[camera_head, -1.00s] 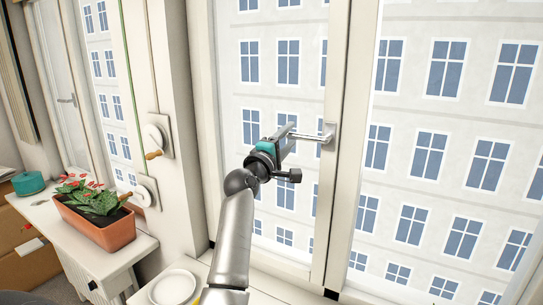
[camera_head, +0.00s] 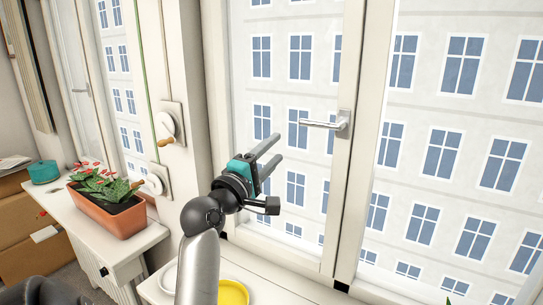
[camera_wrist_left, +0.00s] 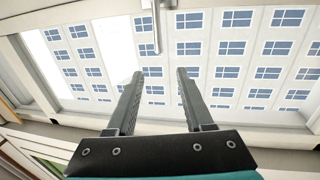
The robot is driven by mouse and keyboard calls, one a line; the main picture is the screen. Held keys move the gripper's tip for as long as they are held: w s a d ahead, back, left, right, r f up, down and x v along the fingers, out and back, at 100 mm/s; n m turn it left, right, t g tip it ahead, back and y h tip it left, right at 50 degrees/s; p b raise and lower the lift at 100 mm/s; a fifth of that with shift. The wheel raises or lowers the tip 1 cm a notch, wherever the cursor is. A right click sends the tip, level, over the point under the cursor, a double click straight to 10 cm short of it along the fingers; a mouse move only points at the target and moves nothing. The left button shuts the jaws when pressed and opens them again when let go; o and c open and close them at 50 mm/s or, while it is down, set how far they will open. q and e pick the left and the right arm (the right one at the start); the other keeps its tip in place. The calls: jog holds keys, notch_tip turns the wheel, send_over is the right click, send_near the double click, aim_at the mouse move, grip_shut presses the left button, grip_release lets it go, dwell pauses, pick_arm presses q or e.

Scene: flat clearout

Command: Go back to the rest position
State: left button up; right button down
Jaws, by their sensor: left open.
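My left gripper (camera_head: 270,152) is open and empty in front of the window, below and to the left of the window handle (camera_head: 325,124). The handle is a silver lever on the white frame, pointing left, roughly level. In the left wrist view both fingers (camera_wrist_left: 159,75) are spread with nothing between them. The handle (camera_wrist_left: 154,28) shows beyond the fingertips, apart from them. My right gripper is not in view.
A terracotta planter (camera_head: 109,218) with a red-flowered plant stands on a white sill at left, near a teal pot (camera_head: 43,171). A yellow dish (camera_head: 232,292) lies on the sill below my arm. Strap winders (camera_head: 168,125) are on the wall. Cardboard boxes (camera_head: 28,250) stand at lower left.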

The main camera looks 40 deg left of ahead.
pick_arm(q)
jog(key=shift+s, duration=0.2)
jog(key=shift+d+f, duration=0.1)
dwell(0.4)
jog(key=s+d+f+m+g+h, duration=0.2)
jog(key=d+f+m+g+h, duration=0.15)
jog(key=d+f+m, duration=0.6)
jog(key=s+d+f+m+g+h, duration=0.2)
jog(key=d+f+m+g, duration=0.4)
jog(key=f, duration=0.7)
jog(key=s+d+f+m+g, duration=0.3)
jog(key=s+d+f, duration=0.25)
jog(key=s, duration=0.35)
jog(key=s+d+f+m+g, duration=0.35)
jog(key=s+d+f, duration=0.2)
jog(key=s, duration=0.25)
notch_tip(320, 180, down, 31)
jog(key=s+m+g+b, duration=0.1)
jog(key=s+b, duration=0.2)
jog(key=b, duration=0.5)
jog(key=s+a+f+b, duration=0.1)
jog(key=s+f+b, duration=0.3)
jog(key=s+f, duration=0.3)
jog(key=s+a+f+g+b, duration=0.1)
jog(key=s+f+b, duration=0.3)
jog(key=s+f, duration=0.4)
notch_tip(320, 180, down, 7)
jog(key=shift+s+a+f+g+y, duration=0.2)
jog(key=shift+a+g+y, duration=0.15)
jog(key=shift+a, duration=0.35)
